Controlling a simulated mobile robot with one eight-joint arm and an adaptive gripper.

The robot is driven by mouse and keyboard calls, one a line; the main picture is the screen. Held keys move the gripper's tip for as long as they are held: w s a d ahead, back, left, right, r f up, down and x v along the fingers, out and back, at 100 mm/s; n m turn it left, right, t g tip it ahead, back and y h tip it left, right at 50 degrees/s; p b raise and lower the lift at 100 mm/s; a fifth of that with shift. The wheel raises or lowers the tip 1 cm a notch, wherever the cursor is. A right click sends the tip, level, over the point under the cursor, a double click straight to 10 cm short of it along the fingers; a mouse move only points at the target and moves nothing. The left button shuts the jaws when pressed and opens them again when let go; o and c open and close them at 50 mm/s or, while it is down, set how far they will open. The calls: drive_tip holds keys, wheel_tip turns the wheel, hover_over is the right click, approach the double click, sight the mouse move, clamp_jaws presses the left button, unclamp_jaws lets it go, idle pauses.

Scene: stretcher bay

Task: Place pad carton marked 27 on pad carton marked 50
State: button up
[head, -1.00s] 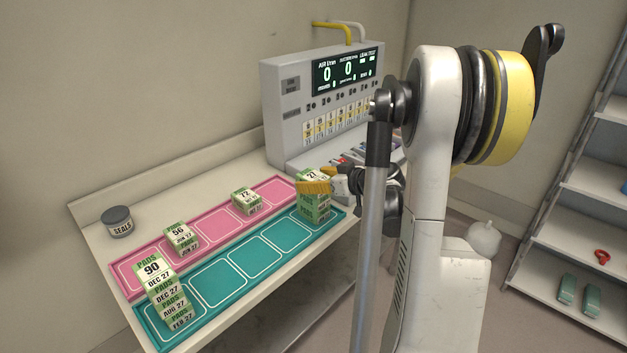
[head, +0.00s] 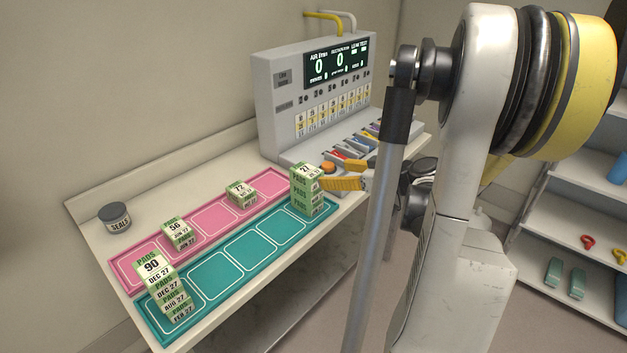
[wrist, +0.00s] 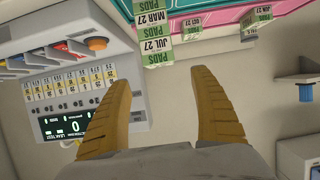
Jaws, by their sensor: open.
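The pad carton marked 27 (head: 305,171) is on top of a stack at the right end of the teal mat (head: 240,262). The stack stands upright and also shows at the top of the wrist view (wrist: 152,40). My gripper (head: 350,174) is open and empty, just right of the stack and apart from it. Its two yellow fingers (wrist: 160,82) show wide apart in the wrist view. I cannot make out a top face marked 50. The lower cartons in the 27 stack have their top faces covered.
On the pink mat (head: 213,218) stand cartons topped by one that looks like 56 (head: 175,227) and one marked 72 (head: 239,188). A tall stack topped by 90 (head: 152,267) is at the near left. A seals tin (head: 115,217) and the console (head: 290,110) border the mats.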

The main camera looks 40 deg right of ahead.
drive_tip(key=w+a+r+g+y, duration=0.1)
drive_tip(key=a+g, duration=0.4)
drive_tip(key=a, duration=1.7)
drive_tip(key=s+a+g+h, duration=0.1)
drive_tip(key=s+a+h, duration=0.1)
drive_tip(key=s+a, duration=0.8)
drive_tip(key=a, duration=0.3)
drive_tip(key=shift+s+r+m, duration=0.15)
drive_tip(key=shift+r+m, duration=0.25)
